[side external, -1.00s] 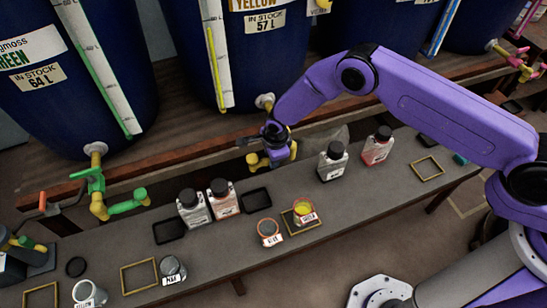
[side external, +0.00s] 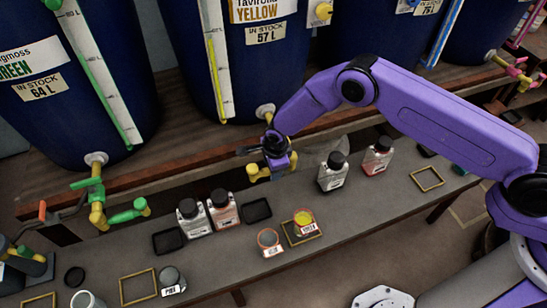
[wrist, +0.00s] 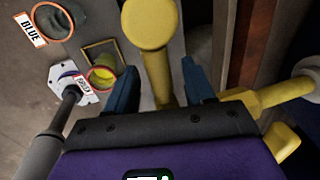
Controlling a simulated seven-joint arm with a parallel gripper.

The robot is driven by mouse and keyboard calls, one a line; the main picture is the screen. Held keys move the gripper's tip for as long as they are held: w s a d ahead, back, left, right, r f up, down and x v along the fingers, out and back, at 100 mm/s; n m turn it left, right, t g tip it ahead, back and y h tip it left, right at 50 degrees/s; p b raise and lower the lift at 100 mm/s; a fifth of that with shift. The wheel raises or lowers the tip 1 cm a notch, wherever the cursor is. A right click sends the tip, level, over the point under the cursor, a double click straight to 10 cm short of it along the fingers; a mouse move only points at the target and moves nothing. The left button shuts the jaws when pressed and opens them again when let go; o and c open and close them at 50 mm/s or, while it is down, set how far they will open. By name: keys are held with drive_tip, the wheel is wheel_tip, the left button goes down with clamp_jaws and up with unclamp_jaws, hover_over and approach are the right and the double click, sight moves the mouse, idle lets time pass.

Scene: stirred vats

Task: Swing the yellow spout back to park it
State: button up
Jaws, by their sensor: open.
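The yellow spout (side external: 258,172) hangs below the tap of the yellow vat (side external: 237,60), over the back edge of the bench. In the wrist view the spout (wrist: 157,75) runs up the picture to a round end. My gripper (wrist: 160,85) is open, with one dark blue finger on each side of the spout; gaps show, and I cannot tell any contact. In the side view my gripper (side external: 277,160) is at the spout and partly hides it.
A cup with yellow contents (side external: 303,216) stands in a square frame, beside a cup labelled BLUE (wrist: 52,20). Two bottles (side external: 205,213) stand left of the spout and two more (side external: 353,164) right. The green spout (side external: 120,214) is further left.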

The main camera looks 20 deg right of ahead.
drive_tip(key=s+r, duration=0.3)
drive_tip(key=r, duration=1.4)
drive_tip(key=shift+s, duration=0.2)
drive_tip(key=s+d+r+n, duration=0.9)
drive_tip(key=s+r+n, duration=0.25)
drive_tip(key=n, duration=0.25)
drive_tip(key=s+d+r+n+g, duration=0.1)
drive_tip(key=s+d+r+n, duration=0.1)
drive_tip(key=s+d+n, duration=0.6)
drive_tip(key=s+d+r+n+g, duration=0.1)
drive_tip(key=s+d+r+n, duration=0.2)
drive_tip(key=s+d+n, duration=0.5)
drive_tip(key=s+d, duration=0.2)
drive_tip(key=s, duration=0.3)
drive_tip(key=shift+d+r+n, duration=0.15)
drive_tip(key=shift+d+n, duration=0.2)
drive_tip(key=shift+n, duration=0.05)
